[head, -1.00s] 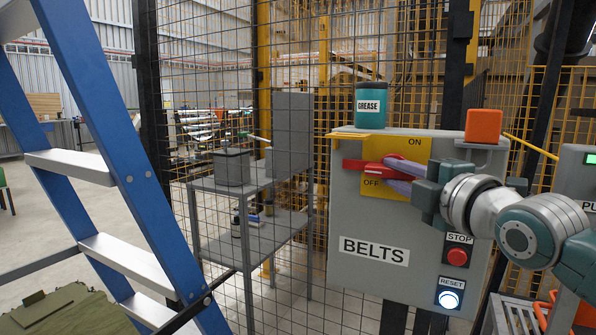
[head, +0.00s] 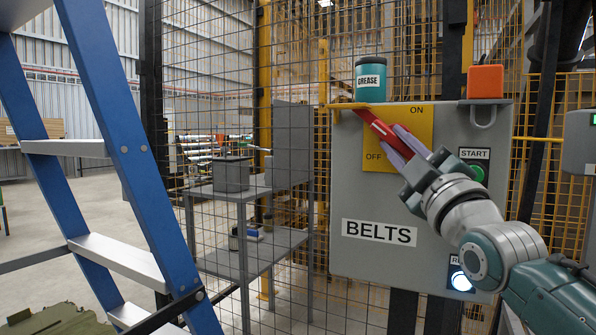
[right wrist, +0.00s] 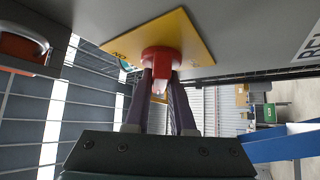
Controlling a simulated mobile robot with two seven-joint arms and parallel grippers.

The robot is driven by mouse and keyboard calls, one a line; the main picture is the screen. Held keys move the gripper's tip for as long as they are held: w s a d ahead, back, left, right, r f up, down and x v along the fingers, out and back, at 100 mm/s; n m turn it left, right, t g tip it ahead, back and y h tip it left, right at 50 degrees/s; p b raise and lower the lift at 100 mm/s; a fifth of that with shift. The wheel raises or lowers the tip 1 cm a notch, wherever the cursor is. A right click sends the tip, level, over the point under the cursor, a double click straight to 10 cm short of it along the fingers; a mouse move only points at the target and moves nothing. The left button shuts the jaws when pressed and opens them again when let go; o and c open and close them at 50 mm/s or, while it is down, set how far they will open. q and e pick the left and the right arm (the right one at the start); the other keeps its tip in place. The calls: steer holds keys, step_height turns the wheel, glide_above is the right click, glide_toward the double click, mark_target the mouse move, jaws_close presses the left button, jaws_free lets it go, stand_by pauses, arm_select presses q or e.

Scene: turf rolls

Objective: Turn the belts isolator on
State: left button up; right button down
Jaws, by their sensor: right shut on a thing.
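The belts isolator is a grey box (head: 380,205) labelled BELTS, with a yellow plate (head: 424,130) marked ON at the top and OFF at lower left. Its red handle (head: 377,127) tilts up and to the left, between pointing left and pointing straight up. My right gripper (head: 394,139) comes from the lower right, its purple fingers shut on the red handle. In the right wrist view the fingers reach up to the red handle (right wrist: 160,60) in front of the yellow plate (right wrist: 190,40). The gripper hides part of the plate and handle. My left gripper is out of view.
A GREASE tin (head: 370,80) and an orange block (head: 485,82) sit atop the box. A green START button (head: 477,173) and a lit RESET button (head: 460,281) are near my right arm. A blue ladder (head: 130,160) stands left, before mesh fencing and a grey shelf (head: 245,250).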

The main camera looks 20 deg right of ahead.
steer(key=shift+w+a+f+m+g+h+b, duration=0.1)
steer(key=shift+m+g+h+b, duration=0.8)
steer(key=shift+m+h+b, duration=2)
steer(key=shift+w+a+f+m+g+h+b, duration=0.15)
steer(key=shift+m+g+h+b, duration=1.15)
steer(key=shift+m+h, duration=1.8)
steer(key=shift+w+a+m+g+h+b, duration=0.1)
steer(key=shift+m+g+h+b, duration=0.4)
steer(key=shift+m+h+b, duration=2.65)
steer(key=shift+r+m+y+p, duration=0.1)
steer(key=shift+m+y+p, duration=0.35)
steer(key=shift+m+y, duration=0.45)
steer(key=c, duration=0.8)
jaws_free()
steer(key=shift+o, duration=0.2)
